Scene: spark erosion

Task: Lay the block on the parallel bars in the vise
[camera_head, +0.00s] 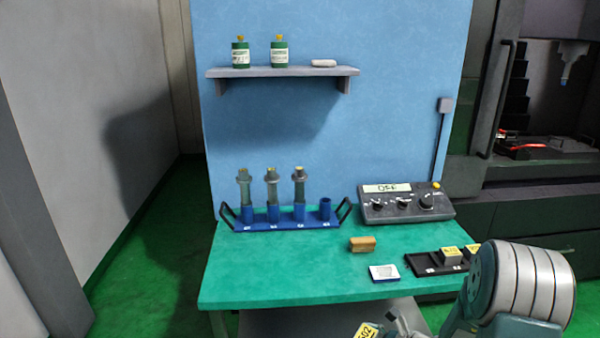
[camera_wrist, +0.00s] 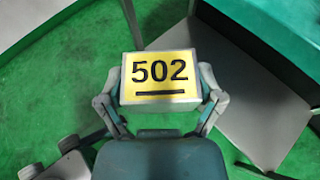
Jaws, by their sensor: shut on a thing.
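A block with a yellow label reading 502 (camera_wrist: 160,78) is held between the two fingers of my gripper (camera_wrist: 160,100) in the wrist view. The label faces the wrist camera and reads upright. In the head view the same block (camera_head: 367,330) shows at the bottom edge, partly cut off, below the front of the table. My gripper (camera_head: 385,327) is shut on it there, in front of the table. No vise or parallel bars can be made out clearly in either view.
The green table (camera_head: 275,270) carries a blue tool rack (camera_head: 285,223), a control box (camera_head: 405,204), a brown block (camera_head: 362,244), a small white item (camera_head: 384,272) and a black tray (camera_head: 425,266) with yellow-topped blocks. A machine (camera_head: 520,200) stands at right. The table's front left is clear.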

